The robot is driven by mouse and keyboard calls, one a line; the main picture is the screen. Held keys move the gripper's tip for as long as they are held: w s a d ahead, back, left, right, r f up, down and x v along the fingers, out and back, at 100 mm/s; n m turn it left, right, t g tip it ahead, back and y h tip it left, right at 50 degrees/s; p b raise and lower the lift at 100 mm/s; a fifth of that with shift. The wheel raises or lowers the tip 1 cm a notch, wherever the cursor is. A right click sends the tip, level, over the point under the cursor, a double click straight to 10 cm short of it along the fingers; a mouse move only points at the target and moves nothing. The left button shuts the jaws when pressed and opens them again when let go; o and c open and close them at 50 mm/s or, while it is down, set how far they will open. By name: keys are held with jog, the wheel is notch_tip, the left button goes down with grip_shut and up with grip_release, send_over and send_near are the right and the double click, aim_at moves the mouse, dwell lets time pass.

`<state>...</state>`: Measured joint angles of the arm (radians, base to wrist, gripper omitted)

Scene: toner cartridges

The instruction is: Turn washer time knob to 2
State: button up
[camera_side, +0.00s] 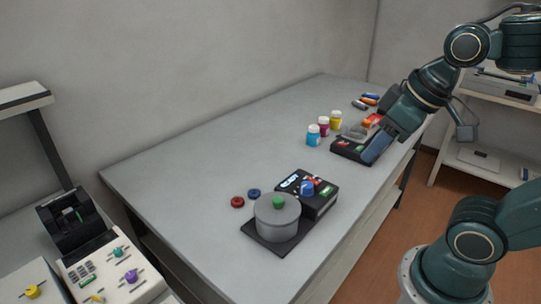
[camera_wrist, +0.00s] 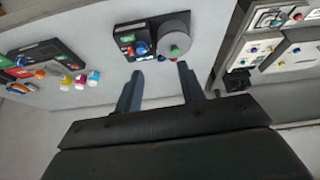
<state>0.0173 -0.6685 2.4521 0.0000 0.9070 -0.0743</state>
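A black control box (camera_side: 322,206) with a lit display, a red part and a blue knob (camera_side: 307,187) stands on the grey table. A grey round drum or pot (camera_side: 277,222) with a green top knob (camera_side: 278,202) adjoins it. The box (camera_wrist: 127,37), blue knob (camera_wrist: 141,48) and drum (camera_wrist: 165,33) also show in the wrist view, beyond my fingers. No label reading washer, and no dial number, is legible. My gripper (camera_wrist: 160,69) is open and empty, fingers apart. In the side view it hangs beside a second black box (camera_side: 343,152), farther back; contact cannot be told.
Blue, magenta and yellow bottles (camera_side: 323,126) stand near the second box. Red and blue discs (camera_side: 238,202) lie left of the drum. Pens or markers lie at the back. A separate bench with knobbed devices (camera_side: 112,268) is at lower left. The table's left-middle is clear.

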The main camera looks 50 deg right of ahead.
jog(key=w+d+f+n+g, duration=0.2)
jog(key=w+d+n+g, duration=0.15)
jog(key=w, duration=0.75)
jog(key=n+g, duration=0.2)
jog(key=n, duration=0.2)
send_over(307, 185)
notch_tip(307, 185, down, 7)
jog(key=shift+r, duration=0.2)
jog(key=shift+d+f, duration=0.1)
notch_tip(307, 185, down, 14)
jog(key=shift+r, duration=0.2)
jog(key=shift+m, duration=0.25)
jog(key=c, duration=0.7)
